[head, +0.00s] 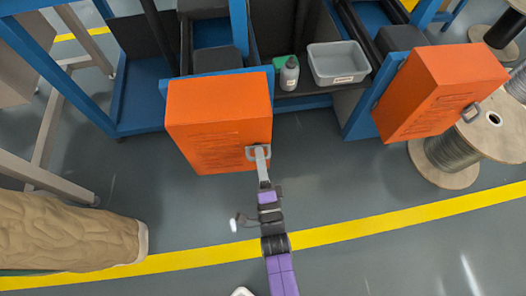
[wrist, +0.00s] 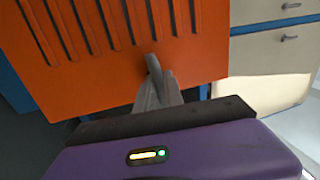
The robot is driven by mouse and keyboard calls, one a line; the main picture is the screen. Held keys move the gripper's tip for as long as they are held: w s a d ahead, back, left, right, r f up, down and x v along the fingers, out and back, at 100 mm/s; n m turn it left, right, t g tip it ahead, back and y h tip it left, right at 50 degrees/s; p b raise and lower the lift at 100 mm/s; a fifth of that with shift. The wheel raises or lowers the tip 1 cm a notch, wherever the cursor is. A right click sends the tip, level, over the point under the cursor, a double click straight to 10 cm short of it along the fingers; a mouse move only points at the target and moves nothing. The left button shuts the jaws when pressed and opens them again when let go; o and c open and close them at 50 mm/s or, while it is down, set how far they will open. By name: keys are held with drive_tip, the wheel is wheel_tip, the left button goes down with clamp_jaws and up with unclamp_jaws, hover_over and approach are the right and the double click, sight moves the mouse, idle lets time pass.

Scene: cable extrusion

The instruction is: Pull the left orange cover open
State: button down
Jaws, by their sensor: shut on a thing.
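The left orange cover (head: 217,118) is a box-shaped panel with vent slots on a blue frame, and it looks closed against the frame. A grey handle (head: 249,154) sits near its lower right corner. My gripper (head: 260,153) is at this handle and is shut on it. In the wrist view the orange cover (wrist: 110,55) fills the upper left, and the handle (wrist: 152,64) stands out between the fingers of my gripper (wrist: 158,85). The fingers hide part of the handle. A second orange cover (head: 438,90) is at the right.
A grey bin (head: 338,63) and a grey bottle (head: 289,74) stand on a dark shelf between the covers. Cable spools (head: 445,160) are at the right. A tan sack-like object (head: 65,233) lies at lower left. Floor in front of the left cover is clear besides my arm.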

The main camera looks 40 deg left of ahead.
drive_tip(key=s+a+b, duration=0.1)
drive_tip(key=s, duration=1)
drive_tip(key=shift+s, duration=0.3)
drive_tip(key=shift+a, duration=0.1)
drive_tip(key=c, duration=1.5)
unclamp_jaws()
drive_tip(key=shift+o, duration=0.2)
drive_tip(key=p+v, duration=0.1)
drive_tip(key=v, duration=0.6)
drive_tip(key=shift+s+d, duration=0.2)
drive_tip(key=shift+d, duration=0.1)
drive_tip(key=shift+f, duration=0.15)
